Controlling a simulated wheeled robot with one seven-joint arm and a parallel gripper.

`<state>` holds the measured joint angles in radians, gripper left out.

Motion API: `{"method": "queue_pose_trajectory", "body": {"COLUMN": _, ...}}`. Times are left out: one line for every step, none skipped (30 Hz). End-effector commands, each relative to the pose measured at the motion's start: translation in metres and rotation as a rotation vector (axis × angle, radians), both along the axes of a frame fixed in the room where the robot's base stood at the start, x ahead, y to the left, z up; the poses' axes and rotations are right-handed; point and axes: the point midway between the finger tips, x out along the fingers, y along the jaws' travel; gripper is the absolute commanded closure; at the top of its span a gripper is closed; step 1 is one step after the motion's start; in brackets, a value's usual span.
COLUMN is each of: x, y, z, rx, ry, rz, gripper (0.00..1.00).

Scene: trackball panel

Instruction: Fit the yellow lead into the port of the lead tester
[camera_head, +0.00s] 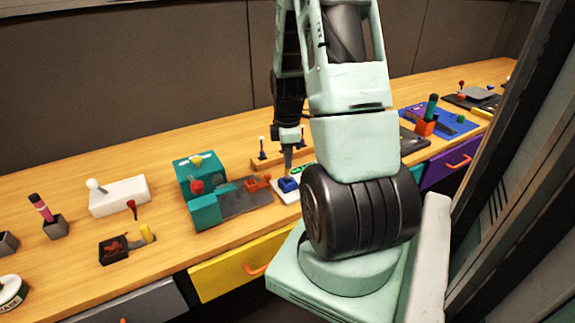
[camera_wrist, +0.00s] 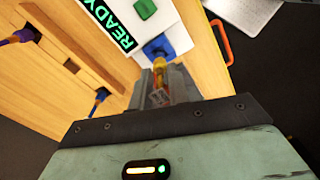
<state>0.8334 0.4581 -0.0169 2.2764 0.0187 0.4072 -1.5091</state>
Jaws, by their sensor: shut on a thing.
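The lead tester is a white box (camera_wrist: 181,38) with a green READY display (camera_wrist: 108,22), a green button and a blue port block (camera_wrist: 158,47). In the head view, the tester (camera_head: 281,195) stands near the bench's front edge, its blue port block (camera_head: 288,184) under my gripper (camera_head: 287,170). In the wrist view, my gripper (camera_wrist: 160,82) is shut on the yellow lead (camera_wrist: 159,66). The lead's far end is right at the near side of the blue port block. I cannot tell whether its tip is inside the port. My arm hides part of the tester in the head view.
A wooden rack (camera_wrist: 66,66) beside the tester holds a purple lead (camera_wrist: 22,36) and a blue lead (camera_wrist: 100,97), with an empty hole between. A teal machine (camera_head: 204,190) stands left of the tester. An orange drawer handle (camera_wrist: 220,42) lies past the bench edge.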

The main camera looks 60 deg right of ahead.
Motion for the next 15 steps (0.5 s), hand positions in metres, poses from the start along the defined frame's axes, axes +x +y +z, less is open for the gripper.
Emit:
{"method": "queue_pose_trajectory", "body": {"x": -0.001, "y": 0.001, "z": -0.01, "rx": 0.004, "ry": 0.004, "rz": 0.0, "gripper": 1.0}}
{"method": "queue_pose_trajectory", "body": {"x": -0.001, "y": 0.001, "z": -0.014, "rx": 0.003, "ry": 0.004, "rz": 0.001, "gripper": 1.0}}
{"method": "queue_pose_trajectory", "body": {"x": -0.001, "y": 0.001, "z": -0.019, "rx": 0.003, "ry": 0.004, "rz": 0.001, "gripper": 1.0}}
{"method": "queue_pose_trajectory", "body": {"x": -0.001, "y": 0.001, "z": -0.022, "rx": 0.003, "ry": 0.003, "rz": 0.001, "gripper": 1.0}}
{"method": "queue_pose_trajectory", "body": {"x": 0.0, "y": 0.0, "z": -0.024, "rx": 0.002, "ry": 0.003, "rz": 0.001, "gripper": 1.0}}
{"method": "queue_pose_trajectory", "body": {"x": 0.0, "y": 0.0, "z": -0.026, "rx": 0.002, "ry": 0.001, "rz": 0.001, "gripper": 1.0}}
{"method": "queue_pose_trajectory", "body": {"x": 0.0, "y": 0.0, "z": -0.027, "rx": 0.001, "ry": 0.001, "rz": 0.0, "gripper": 1.0}}
{"method": "queue_pose_trajectory", "body": {"x": 0.0, "y": 0.0, "z": -0.027, "rx": 0.001, "ry": 0.001, "rz": 0.0, "gripper": 1.0}}
{"method": "queue_pose_trajectory", "body": {"x": 0.0, "y": 0.0, "z": -0.027, "rx": 0.0, "ry": 0.0, "rz": 0.0, "gripper": 1.0}}
{"method": "queue_pose_trajectory", "body": {"x": 0.0, "y": 0.0, "z": -0.027, "rx": 0.0, "ry": 0.0, "rz": 0.0, "gripper": 1.0}}
{"method": "queue_pose_trajectory", "body": {"x": 0.0, "y": 0.0, "z": -0.027, "rx": 0.0, "ry": 0.0, "rz": 0.0, "gripper": 1.0}}
{"method": "queue_pose_trajectory", "body": {"x": 0.0, "y": 0.0, "z": -0.027, "rx": 0.0, "ry": 0.0, "rz": 0.0, "gripper": 1.0}}
{"method": "queue_pose_trajectory", "body": {"x": 0.0, "y": 0.0, "z": -0.026, "rx": 0.0, "ry": 0.0, "rz": 0.0, "gripper": 1.0}}
{"method": "queue_pose_trajectory", "body": {"x": 0.0, "y": 0.0, "z": -0.027, "rx": 0.0, "ry": 0.0, "rz": 0.0, "gripper": 1.0}}
{"method": "queue_pose_trajectory", "body": {"x": 0.0, "y": 0.0, "z": -0.028, "rx": 0.0, "ry": 0.0, "rz": 0.0, "gripper": 1.0}}
